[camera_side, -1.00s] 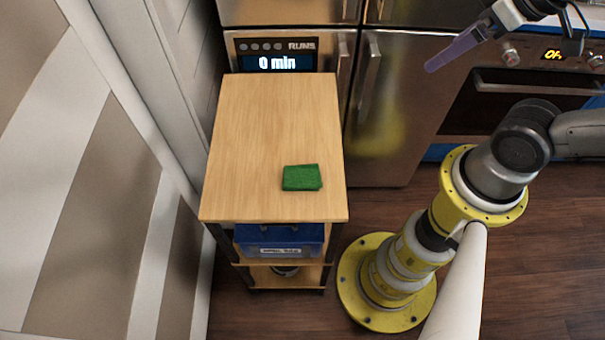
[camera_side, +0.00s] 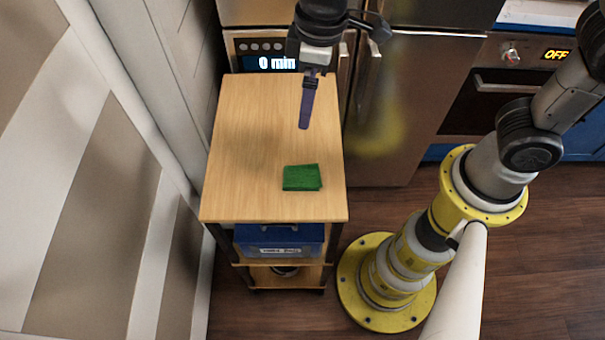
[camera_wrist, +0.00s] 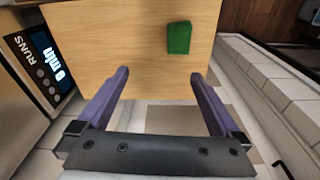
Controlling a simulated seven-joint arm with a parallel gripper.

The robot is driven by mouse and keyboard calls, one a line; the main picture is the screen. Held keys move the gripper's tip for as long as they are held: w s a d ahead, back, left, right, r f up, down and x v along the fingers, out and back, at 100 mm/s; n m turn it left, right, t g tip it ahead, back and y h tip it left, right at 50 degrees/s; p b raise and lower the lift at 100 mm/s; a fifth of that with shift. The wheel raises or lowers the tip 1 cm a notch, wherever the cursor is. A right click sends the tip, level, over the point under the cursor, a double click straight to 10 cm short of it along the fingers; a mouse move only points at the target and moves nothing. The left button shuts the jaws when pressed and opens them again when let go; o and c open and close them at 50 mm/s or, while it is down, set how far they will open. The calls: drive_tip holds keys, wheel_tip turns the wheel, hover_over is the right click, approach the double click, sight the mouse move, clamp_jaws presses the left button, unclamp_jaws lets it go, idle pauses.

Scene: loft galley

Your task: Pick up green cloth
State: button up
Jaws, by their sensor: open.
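The green cloth (camera_side: 302,178) is a small folded square lying flat near the front right of the wooden cart top (camera_side: 245,140). The cloth also shows in the wrist view (camera_wrist: 179,38), beyond my fingertips and right of the middle. My gripper (camera_side: 304,126) hangs above the far part of the cart top, farther back than the cloth and apart from it. In the wrist view my gripper (camera_wrist: 160,78) has its two purple fingers wide apart with nothing between them.
A blue bin (camera_side: 280,240) sits on the shelf under the cart top. A panel reading "0 min" (camera_side: 275,62) and a steel fridge (camera_side: 395,110) stand behind. A striped wall (camera_side: 80,180) is at the left. The rest of the cart top is bare.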

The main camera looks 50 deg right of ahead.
drive_tip(key=n+g, duration=0.1)
hover_over(302, 174)
wheel_tip(302, 174, down, 4)
drive_tip(key=shift+h, duration=0.3)
wheel_tip(302, 174, down, 14)
drive_tip(key=shift+r, duration=0.1)
drive_tip(key=c, duration=1.3)
drive_tip(key=shift+r, duration=0.1)
